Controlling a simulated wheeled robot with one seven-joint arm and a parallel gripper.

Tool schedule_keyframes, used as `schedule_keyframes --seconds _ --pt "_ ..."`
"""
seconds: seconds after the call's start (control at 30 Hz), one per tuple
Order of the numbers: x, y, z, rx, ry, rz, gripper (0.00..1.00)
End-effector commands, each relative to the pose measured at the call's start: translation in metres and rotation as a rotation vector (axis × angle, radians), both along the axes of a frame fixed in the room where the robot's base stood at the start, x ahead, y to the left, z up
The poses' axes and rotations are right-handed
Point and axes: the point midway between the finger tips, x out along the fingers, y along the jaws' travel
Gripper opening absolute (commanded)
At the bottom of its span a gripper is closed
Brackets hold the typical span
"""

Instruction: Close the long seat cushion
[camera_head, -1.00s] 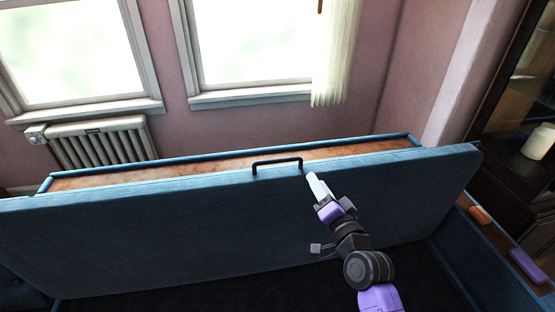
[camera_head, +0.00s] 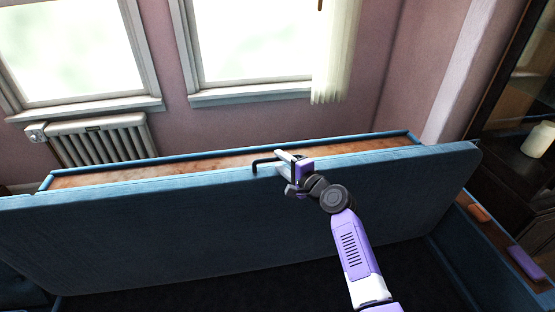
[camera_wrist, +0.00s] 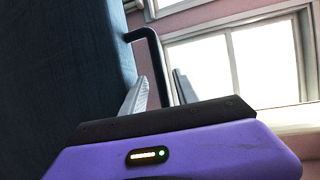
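The long seat cushion (camera_head: 190,225) is blue and stands tilted up, its underside facing the camera. A black bar handle (camera_head: 262,163) sits at its top edge. My gripper (camera_head: 286,158) is at the right part of this handle. In the wrist view, the cushion (camera_wrist: 60,60) fills the left side and the handle (camera_wrist: 154,48) bends down between my two pale fingertips (camera_wrist: 158,94). The fingers look apart, one on each side of the bar. I cannot tell whether either touches it. My gripper hides the right end of the handle in the head view.
The dark open seat box lies below the cushion. A wooden ledge (camera_head: 130,177) runs behind it, under the windows and radiator (camera_head: 95,143). At right are an orange block (camera_head: 479,213), a purple block (camera_head: 527,264) and a dark cabinet with a pale jar (camera_head: 538,139).

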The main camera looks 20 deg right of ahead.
Motion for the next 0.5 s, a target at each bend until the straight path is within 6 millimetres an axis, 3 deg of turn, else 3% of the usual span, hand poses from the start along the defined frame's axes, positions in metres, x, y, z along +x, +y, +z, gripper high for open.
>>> schedule_keyframes --seconds 0.2,0.5 --pt "0.020 0.003 -0.003 0.000 -0.001 0.000 0.36" --pt "0.024 0.004 -0.004 -0.002 -0.001 -0.001 0.36"
